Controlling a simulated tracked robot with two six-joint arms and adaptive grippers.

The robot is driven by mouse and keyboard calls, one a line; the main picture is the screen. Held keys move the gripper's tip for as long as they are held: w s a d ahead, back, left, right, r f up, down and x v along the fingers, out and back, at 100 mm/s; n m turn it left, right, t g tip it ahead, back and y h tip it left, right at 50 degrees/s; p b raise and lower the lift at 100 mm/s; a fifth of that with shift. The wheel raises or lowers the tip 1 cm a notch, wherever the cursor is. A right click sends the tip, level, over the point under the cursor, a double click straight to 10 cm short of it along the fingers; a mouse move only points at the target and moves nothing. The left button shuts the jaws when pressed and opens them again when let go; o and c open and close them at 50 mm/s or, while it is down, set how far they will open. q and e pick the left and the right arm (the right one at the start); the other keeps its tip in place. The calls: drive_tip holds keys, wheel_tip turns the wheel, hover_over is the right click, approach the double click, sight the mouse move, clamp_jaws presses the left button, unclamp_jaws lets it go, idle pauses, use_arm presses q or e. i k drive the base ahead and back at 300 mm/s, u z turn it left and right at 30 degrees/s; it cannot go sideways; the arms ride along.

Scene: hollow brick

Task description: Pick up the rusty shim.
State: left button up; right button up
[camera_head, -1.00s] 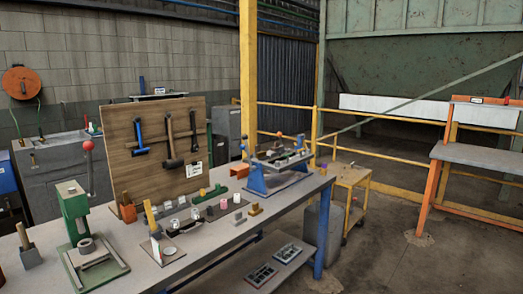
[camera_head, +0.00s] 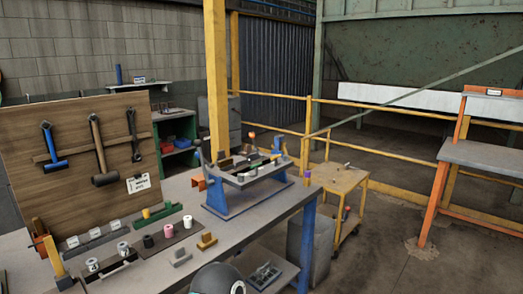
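I cannot pick out the rusty shim with certainty; the small parts are too small to tell apart. A blue stand (camera_head: 232,203) on the workbench (camera_head: 150,273) carries a grey tray (camera_head: 232,183) with several small parts, among them a brown piece (camera_head: 225,165). A rust-orange angled piece (camera_head: 199,183) lies on the bench just left of the stand. Neither of my grippers is in view.
Spools, including a pink one (camera_head: 171,231), a grey block (camera_head: 180,257) and a tan block (camera_head: 207,241) sit in front. A yellow cart (camera_head: 338,180) stands beyond the bench's end.

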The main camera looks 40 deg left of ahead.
sight(221, 154)
drive_tip(key=u, duration=0.3)
drive_tip(key=i, duration=1.25)
drive_tip(key=u, duration=0.7)
drive_tip(key=k, duration=0.75)
drive_tip(key=u, duration=0.2)
drive_tip(key=i, duration=0.85)
drive_tip(key=z, duration=0.1)
